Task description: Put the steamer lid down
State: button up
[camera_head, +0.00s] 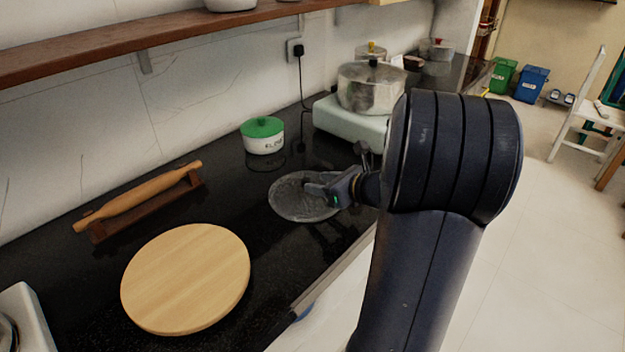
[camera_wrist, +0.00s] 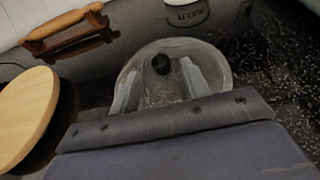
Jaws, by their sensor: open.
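The steamer lid (camera_head: 290,205) is a round grey, glassy disc on the dark counter, between the green-lidded pot and the counter's front edge. It also shows in the wrist view (camera_wrist: 150,98), with its dark knob (camera_wrist: 161,64) on top. My gripper (camera_head: 314,184) is over the lid. In the wrist view its two pale fingers (camera_wrist: 158,82) are apart, one on each side of the knob, with a gap visible around it. The lid looks flat on the counter. Its near part is hidden by my gripper in the wrist view.
A round wooden board (camera_head: 187,278) and a rolling pin on a stand (camera_head: 140,198) lie to the left. The white pot with a green lid (camera_head: 263,136) stands behind the lid. A large steel pot (camera_head: 369,88) sits on a pale green stove (camera_head: 345,120) at the back right.

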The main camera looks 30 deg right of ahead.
jog(key=p+v, duration=0.1)
jog(key=v, duration=0.7)
